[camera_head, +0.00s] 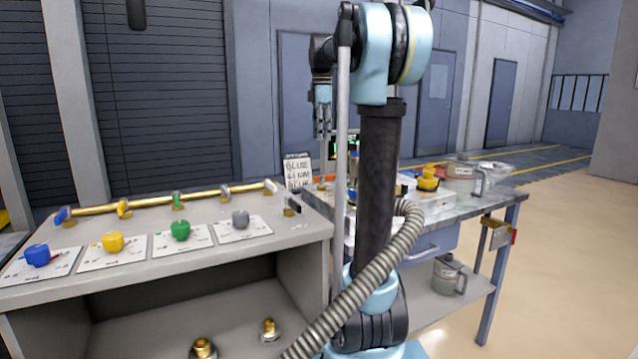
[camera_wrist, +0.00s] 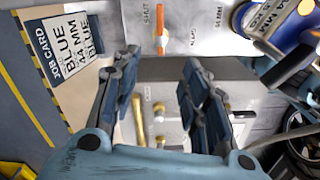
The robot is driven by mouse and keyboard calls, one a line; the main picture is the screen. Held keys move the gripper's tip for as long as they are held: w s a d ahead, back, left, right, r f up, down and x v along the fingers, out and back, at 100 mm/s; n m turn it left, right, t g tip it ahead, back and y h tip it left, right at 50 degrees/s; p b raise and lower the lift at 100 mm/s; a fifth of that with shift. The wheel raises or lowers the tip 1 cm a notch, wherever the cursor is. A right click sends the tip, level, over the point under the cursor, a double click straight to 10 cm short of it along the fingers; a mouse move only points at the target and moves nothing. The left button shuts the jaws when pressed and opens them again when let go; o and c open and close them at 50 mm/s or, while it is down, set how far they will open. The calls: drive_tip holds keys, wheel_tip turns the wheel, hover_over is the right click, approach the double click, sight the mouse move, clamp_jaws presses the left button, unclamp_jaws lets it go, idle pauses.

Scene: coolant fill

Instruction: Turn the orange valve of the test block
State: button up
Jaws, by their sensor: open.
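The orange valve (camera_wrist: 160,32) shows in the wrist view as a narrow upright orange lever on a pale plate at the top middle. The word SHUT stands to its left, and a scale-like marking with 44 MM to its right. My gripper (camera_wrist: 162,68) is open, with its two dark blue fingers apart and nothing between them. The lever lies beyond the fingertips, in line with the gap, and appears apart from them. In the head view my gripper (camera_head: 322,112) hangs pointing down above the bench; the valve cannot be made out clearly there.
A job card (camera_wrist: 68,45) reads BLUE, 44 MM. A blue-and-cream round object (camera_wrist: 275,22) is close on the right. On the left bench, a brass pipe (camera_head: 150,203) carries coloured levers behind blue, yellow, green and grey knobs. A yellow part (camera_head: 428,178) stands on the right table.

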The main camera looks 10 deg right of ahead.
sight(321, 176)
wheel_tip(321, 176, down, 17)
drive_tip(key=shift+f, duration=0.2)
idle(0.5)
clamp_jaws()
drive_tip(key=shift+s+a, duration=0.1)
drive_tip(key=shift+a, duration=0.1)
drive_tip(key=shift+d, duration=0.15)
